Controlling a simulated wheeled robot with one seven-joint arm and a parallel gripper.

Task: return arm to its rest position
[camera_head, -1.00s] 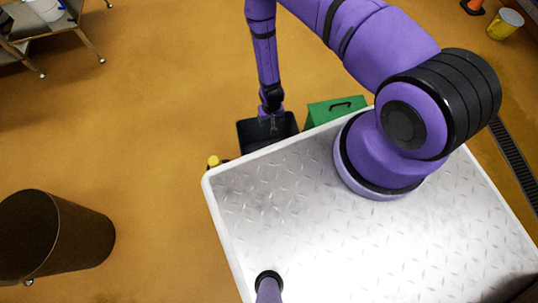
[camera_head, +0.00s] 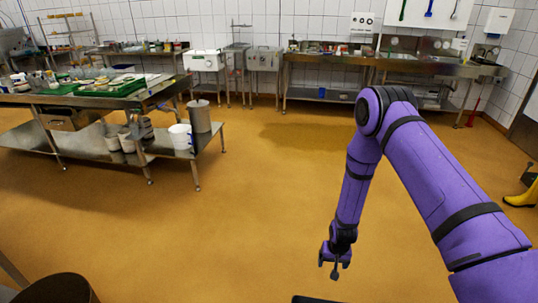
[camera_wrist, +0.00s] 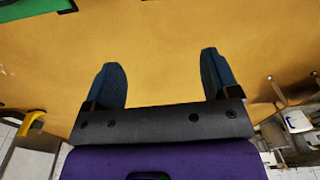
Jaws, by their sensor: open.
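My purple arm reaches in from the right side of the head view, bends at a raised elbow and hangs down. My gripper (camera_head: 336,268) points downward over the open brown floor at the end of it. In the wrist view my gripper (camera_wrist: 165,85) shows two dark blue fingers spread wide apart. Only bare floor shows between them, so the gripper is empty.
A steel table (camera_head: 150,95) with green trays stands at the left, with buckets on its lower shelf. Steel counters (camera_head: 330,58) line the tiled back wall. A dark brown bin (camera_head: 55,290) is at the lower left. The middle floor is clear.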

